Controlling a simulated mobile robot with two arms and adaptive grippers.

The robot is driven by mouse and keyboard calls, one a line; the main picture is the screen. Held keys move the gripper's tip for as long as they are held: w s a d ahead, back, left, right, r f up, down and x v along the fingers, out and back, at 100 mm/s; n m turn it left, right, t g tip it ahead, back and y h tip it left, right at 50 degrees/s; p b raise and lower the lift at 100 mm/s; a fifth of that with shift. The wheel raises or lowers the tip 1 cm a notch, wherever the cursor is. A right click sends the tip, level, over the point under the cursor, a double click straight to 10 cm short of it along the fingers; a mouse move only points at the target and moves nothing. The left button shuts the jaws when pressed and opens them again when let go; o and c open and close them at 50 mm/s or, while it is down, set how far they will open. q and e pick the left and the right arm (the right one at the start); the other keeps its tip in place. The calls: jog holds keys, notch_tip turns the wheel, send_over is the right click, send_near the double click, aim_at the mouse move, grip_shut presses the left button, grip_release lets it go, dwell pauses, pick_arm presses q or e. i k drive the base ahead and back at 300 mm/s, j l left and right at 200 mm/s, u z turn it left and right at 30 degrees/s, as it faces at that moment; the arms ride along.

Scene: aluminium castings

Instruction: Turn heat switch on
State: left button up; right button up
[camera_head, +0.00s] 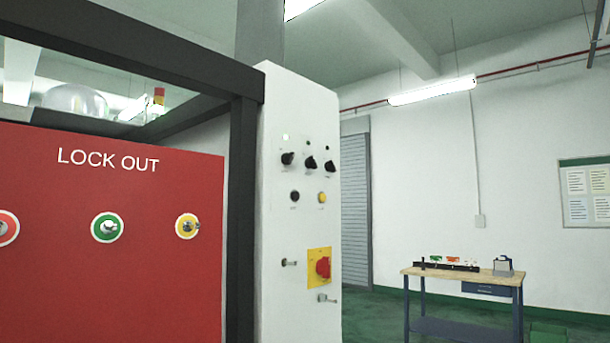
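A white control panel (300,220) stands upright near the middle of the head view. Near its top are three black rotary knobs in a row: a left knob (288,158), a middle knob (310,163) and a right knob (330,166). I cannot read which one is the heat switch. A small light above the left knob looks lit. Below are a black button (295,196) and a yellow button (322,197). Lower down is a red rotary switch (323,267) on a yellow plate. Neither of my grippers is in view.
A red lock out board (110,270) with several keyed locks fills the left, framed by dark posts (241,200). A workbench (462,275) with small items stands at the back right. A grey shutter (355,210) is behind the panel. Green floor is visible between the panel and bench.

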aim_at(329, 166)
jog(key=i+l, duration=0.25)
jog(key=l, duration=0.2)
jog(key=i+l, duration=0.25)
jog(key=l, duration=0.15)
jog(key=i+l, duration=0.25)
jog(key=l, duration=0.2)
